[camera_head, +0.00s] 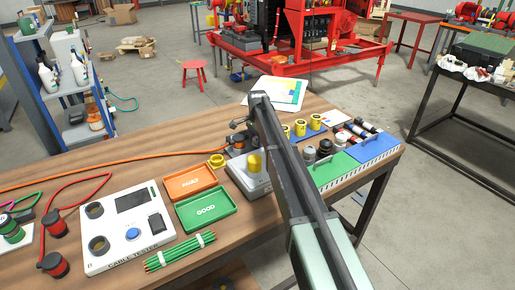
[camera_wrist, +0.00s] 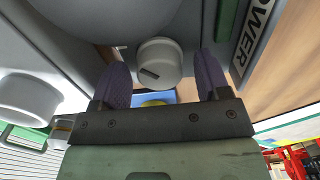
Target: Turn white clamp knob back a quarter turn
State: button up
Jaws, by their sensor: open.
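A white round knob (camera_wrist: 159,60) with a short dark mark on its face shows in the wrist view, against a grey housing. My gripper (camera_wrist: 162,78) is open, with its two purple fingers on the left and right of the knob. Gaps show between the knob and both fingers, so it is not gripped. I cannot tell how deep the fingers reach along it. In the head view my dark arm crosses the bench, and I cannot make out the knob or the fingers there.
Another white cylinder (camera_wrist: 28,98) stands left of my gripper in the wrist view. A "POWER" label (camera_wrist: 256,38) is close on the right. The bench holds a cable tester (camera_head: 130,228), a green GOOD tray (camera_head: 207,210), an orange tray (camera_head: 190,182) and an orange cable (camera_head: 110,162).

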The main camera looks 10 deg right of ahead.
jog(key=shift+c, duration=0.4)
jog(key=c, duration=0.8)
jog(key=shift+c, duration=0.2)
